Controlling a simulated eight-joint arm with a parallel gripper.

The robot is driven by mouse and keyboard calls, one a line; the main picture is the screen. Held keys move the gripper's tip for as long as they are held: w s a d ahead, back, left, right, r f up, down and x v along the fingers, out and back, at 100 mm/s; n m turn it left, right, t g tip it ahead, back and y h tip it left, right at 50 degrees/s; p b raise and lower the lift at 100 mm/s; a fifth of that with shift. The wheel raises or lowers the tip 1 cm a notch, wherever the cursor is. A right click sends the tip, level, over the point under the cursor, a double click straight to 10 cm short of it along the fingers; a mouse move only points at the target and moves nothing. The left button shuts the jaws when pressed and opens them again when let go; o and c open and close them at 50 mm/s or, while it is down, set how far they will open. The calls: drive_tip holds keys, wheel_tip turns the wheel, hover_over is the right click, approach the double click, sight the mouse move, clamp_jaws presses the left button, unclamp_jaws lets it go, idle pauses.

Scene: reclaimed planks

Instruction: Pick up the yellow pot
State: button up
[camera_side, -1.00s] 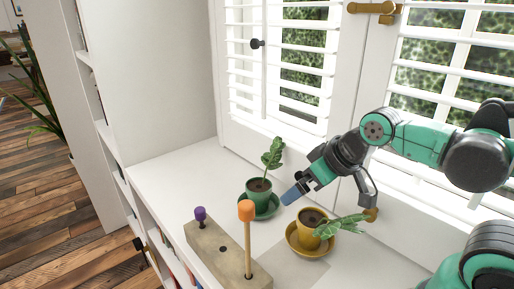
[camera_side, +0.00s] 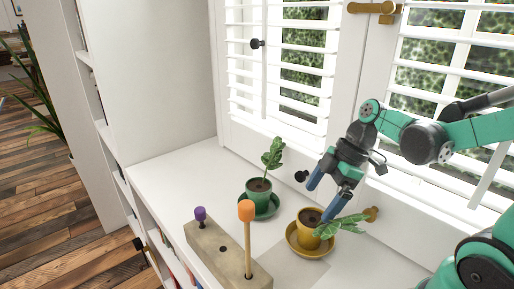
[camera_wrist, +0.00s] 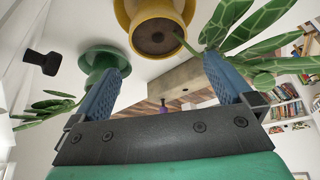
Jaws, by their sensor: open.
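The yellow pot (camera_side: 305,238) stands upright on a yellow saucer (camera_side: 293,247), with dark soil and a leafy plant leaning right. In the wrist view the yellow pot (camera_wrist: 136,22) is at the top, beyond the fingertips and between their lines, its leaves reaching right. My gripper (camera_side: 318,203) has its blue fingers spread and pointing down, just above and behind the pot's rim in the side view. One finger overlaps the plant there; contact cannot be told. In the wrist view my gripper (camera_wrist: 165,62) is open with nothing between the fingers.
A green pot (camera_side: 257,196) with a plant stands on a green saucer to the left. A wooden block (camera_side: 213,254) with an orange-topped peg (camera_side: 246,211) and a purple-topped peg (camera_side: 200,214) lies in front. Shuttered windows bound the white shelf behind.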

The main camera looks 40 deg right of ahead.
sight(312, 219)
drive_tip(key=shift+f, duration=1.3)
drive_tip(key=shift+x, duration=1.95)
drive_tip(key=shift+s+d, duration=0.1)
drive_tip(key=shift+s, duration=0.05)
clamp_jaws()
drive_tip(key=shift+r, duration=0.1)
wheel_tip(312, 219, up, 13)
drive_tip(key=shift+f, duration=0.2)
